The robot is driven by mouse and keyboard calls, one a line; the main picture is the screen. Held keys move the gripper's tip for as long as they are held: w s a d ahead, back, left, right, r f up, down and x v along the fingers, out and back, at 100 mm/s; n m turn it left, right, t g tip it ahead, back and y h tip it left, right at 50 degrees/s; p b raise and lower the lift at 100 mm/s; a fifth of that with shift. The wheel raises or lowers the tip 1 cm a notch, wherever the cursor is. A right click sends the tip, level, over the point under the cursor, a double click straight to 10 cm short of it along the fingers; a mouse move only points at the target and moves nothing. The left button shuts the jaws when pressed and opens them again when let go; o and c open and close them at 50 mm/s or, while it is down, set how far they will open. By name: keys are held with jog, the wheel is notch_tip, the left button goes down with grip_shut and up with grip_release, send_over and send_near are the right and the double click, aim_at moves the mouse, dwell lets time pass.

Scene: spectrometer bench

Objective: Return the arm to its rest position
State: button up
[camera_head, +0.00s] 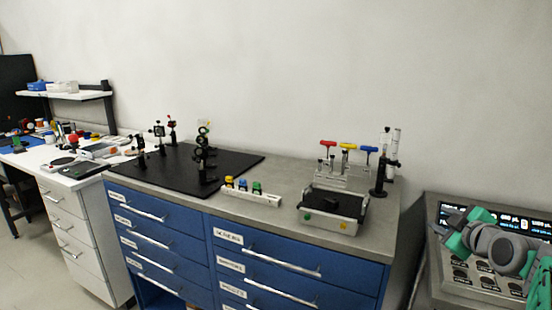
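Part of a grey and teal robot arm (505,250), which looks like mine, shows at the right edge, bent over the front of a grey panel unit. No object is seen held.
A blue drawer bench (165,228) fills the middle, with a black breadboard (232,160) carrying optical mounts. A grey tray device (330,212), a rack with coloured handles (343,175) and a small vial strip (253,198) stand right of it. The panel unit (436,212) is at far right.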

jog(key=s+a+f+m+g+y+p, duration=0.1)
jog(key=s+a+f+m+g+p, duration=0.15)
jog(key=a, duration=0.65)
jog(key=s+a+f+m+g+p, duration=0.1)
jog(key=s+a+m+g+p, duration=0.2)
jog(key=a, duration=0.6)
jog(key=s+a+f+m+g+p, duration=0.2)
jog(key=s+a, duration=0.2)
jog(key=s, duration=0.5)
jog(key=s+a+f+m+g+p, duration=0.2)
jog(key=s+a, duration=0.3)
jog(key=s, duration=0.5)
jog(key=shift+f+g+p, duration=0.15)
jog(key=shift+g+p, duration=0.3)
jog(key=shift+g, duration=0.3)
